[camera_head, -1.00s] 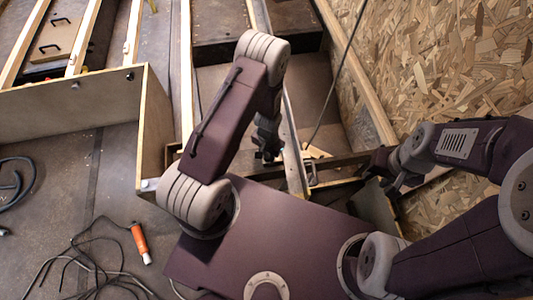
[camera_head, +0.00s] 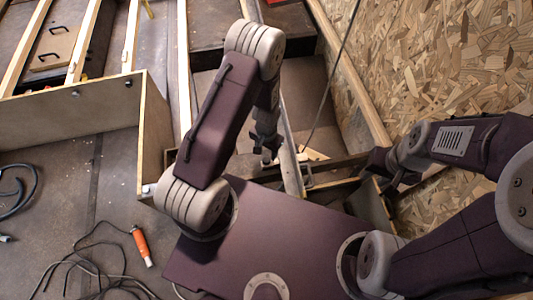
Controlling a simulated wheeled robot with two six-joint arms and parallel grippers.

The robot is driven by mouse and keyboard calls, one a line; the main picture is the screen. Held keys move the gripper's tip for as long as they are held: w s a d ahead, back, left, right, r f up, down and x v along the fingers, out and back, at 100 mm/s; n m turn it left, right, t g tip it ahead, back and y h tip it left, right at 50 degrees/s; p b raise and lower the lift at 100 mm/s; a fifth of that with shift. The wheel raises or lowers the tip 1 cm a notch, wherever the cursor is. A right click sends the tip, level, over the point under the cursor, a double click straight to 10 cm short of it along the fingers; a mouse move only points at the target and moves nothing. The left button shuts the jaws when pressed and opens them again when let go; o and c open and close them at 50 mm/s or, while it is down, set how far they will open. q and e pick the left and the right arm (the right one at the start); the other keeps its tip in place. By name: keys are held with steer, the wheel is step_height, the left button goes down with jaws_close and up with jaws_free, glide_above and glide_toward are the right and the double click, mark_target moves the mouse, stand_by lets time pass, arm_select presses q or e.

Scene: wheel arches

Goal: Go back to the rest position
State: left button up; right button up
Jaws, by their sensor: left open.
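My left gripper (camera_head: 266,153) hangs at the end of my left arm, pointing down near the metal bar in the middle of the view. Its jaws look apart, and I see nothing between them. My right gripper (camera_head: 382,175) is at the right, in front of the chipboard wall; it is dark and small, and its jaws cannot be made out. Both grippers are beyond the far edge of my purple base. The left arm hides part of the floor behind it.
A chipboard wall (camera_head: 440,75) closes off the right side. A wooden box-like panel (camera_head: 75,119) stands at the left, with wooden beams (camera_head: 84,38) behind. An orange-handled tool (camera_head: 141,247) and black cables (camera_head: 80,268) lie on the floor at the lower left.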

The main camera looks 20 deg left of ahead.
arm_select(q)
step_height(320, 180, up, 2)
steer(key=shift+r, duration=0.2)
stand_by(0.4)
steer(key=w+a+r+t, duration=0.1)
steer(key=w+r+t, duration=0.15)
steer(key=r, duration=0.45)
steer(key=w+a+r+t, duration=0.1)
steer(key=w+r, duration=0.2)
steer(key=r, duration=0.4)
steer(key=s+r+n+g, duration=0.1)
steer(key=s+r+n, duration=0.15)
steer(key=s, duration=0.45)
steer(key=s+r+n+g, duration=0.1)
steer(key=s+r+g, duration=0.15)
steer(key=s, duration=0.45)
step_height(320, 180, up, 22)
steer(key=w+t+p, duration=0.1)
steer(key=p, duration=2)
steer(key=shift+w+a+m+p, duration=0.15)
steer(key=shift+a+m+p, duration=0.2)
steer(key=shift+p, duration=0.05)
